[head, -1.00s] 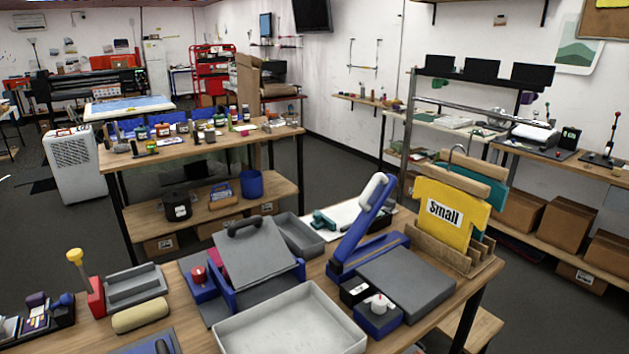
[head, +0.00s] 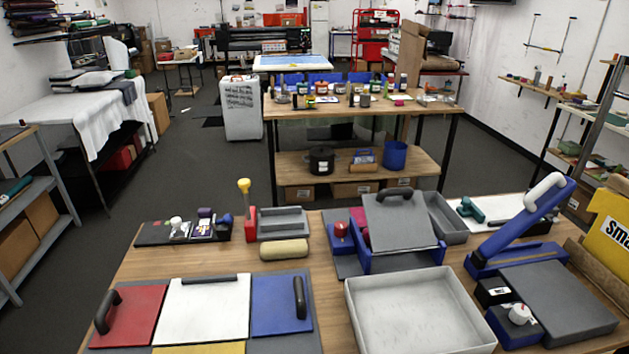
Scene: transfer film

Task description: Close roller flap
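A grey flap (head: 400,225) with a dark handle (head: 394,195) on its upper edge stands tilted up on a blue-framed device (head: 405,258) on the near table. It looks like the roller flap, and it is raised. A magenta part (head: 358,232) shows beside the flap's left edge, mostly hidden behind it. A red knob (head: 341,230) sits on a blue block just left of the device. Neither of my grippers is in view.
A white tray (head: 418,318) lies in front of the device. A blue lever press (head: 520,230) stands to the right, and a grey bin (head: 446,215) behind. Red, white and blue handled panels (head: 205,308) lie front left. Bare wood (head: 190,262) shows at the left.

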